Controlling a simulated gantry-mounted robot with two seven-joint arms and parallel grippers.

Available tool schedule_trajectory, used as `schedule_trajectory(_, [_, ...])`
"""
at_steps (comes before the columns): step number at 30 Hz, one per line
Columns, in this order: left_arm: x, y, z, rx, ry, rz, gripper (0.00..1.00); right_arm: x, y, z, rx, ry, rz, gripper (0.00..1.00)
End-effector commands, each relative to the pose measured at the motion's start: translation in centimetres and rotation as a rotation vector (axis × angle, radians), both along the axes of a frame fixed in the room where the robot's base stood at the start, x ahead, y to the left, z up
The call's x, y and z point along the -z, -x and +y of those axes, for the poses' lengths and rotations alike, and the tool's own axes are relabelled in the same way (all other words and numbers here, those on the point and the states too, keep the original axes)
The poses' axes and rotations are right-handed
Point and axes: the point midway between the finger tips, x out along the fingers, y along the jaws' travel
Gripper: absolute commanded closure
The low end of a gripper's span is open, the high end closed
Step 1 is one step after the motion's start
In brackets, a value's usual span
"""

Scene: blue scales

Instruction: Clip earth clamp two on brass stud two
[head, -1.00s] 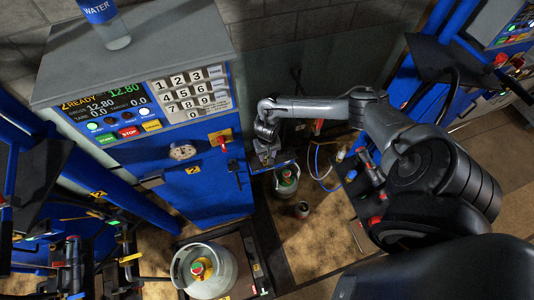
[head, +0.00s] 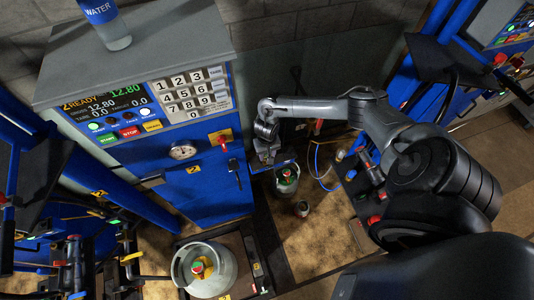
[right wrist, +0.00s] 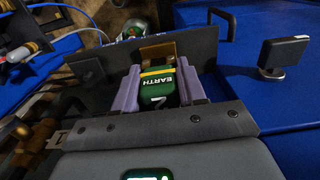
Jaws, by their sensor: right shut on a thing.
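My right gripper (head: 266,158) is at the right side of the blue scale cabinet, low near its side plate. A brass-coloured part (right wrist: 158,52) lies just beyond the clamp, against a dark plate (right wrist: 95,60). I cannot tell whether this is brass stud two or part of the clamp, nor whether the clamp grips anything. My left gripper is not in view.
The blue scale cabinet (head: 205,190) marked 2 stands left of my gripper. A grey gas cylinder (head: 213,278) stands on the scale below, and a smaller cylinder (head: 287,178) is beneath my gripper. A blue hose (head: 311,160) hangs to the right. A dark handle (right wrist: 284,53) sticks out beside the plate.

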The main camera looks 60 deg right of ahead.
Motion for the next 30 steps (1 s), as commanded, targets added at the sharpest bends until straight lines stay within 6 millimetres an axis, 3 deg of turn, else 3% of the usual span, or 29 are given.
schedule_trajectory(10, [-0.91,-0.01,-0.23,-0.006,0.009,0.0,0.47,-0.09,0.01,0.0,0.0,-0.001,0.001,1.0])
schedule_trajectory(30, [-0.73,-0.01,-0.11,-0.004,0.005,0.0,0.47,0.3,0.0,0.01,0.0,-0.001,0.001,1.0])
